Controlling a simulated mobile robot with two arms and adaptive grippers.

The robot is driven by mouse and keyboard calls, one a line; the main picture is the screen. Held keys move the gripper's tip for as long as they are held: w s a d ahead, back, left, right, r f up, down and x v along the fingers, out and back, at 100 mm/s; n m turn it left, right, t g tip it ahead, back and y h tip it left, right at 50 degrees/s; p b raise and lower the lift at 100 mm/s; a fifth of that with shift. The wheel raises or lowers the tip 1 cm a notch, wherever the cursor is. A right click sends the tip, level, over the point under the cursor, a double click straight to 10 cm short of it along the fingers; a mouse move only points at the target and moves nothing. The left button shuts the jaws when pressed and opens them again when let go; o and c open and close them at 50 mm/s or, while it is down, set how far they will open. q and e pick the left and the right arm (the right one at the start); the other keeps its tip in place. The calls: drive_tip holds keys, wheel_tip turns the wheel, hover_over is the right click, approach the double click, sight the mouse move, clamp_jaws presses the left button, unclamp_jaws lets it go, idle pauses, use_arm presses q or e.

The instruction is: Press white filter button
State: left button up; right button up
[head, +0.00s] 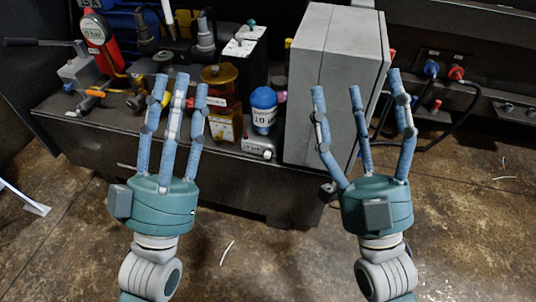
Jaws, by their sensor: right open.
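A small pale box (259,147) with a dark label and small controls on top sits at the front edge of the machine bench, below a blue-and-white filter bottle (264,108). No button can be clearly made out as the white filter one. My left gripper (180,80) is open and empty, its fingers apart, to the left of the pale box and in front of part of the bench. My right gripper (356,85) is open and empty, its fingers spread in front of the large grey cabinet (322,70).
An amber canister (221,101) stands left of the bottle. A red gauge (95,30) and an orange-handled valve (92,97) are at the left. Blue and red plugs (432,68) with black cables are at the right. The floor in front is mostly clear, with few scraps.

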use_arm(q)
drive_tip(key=shift+h, duration=0.3)
clamp_jaws()
idle(0.7)
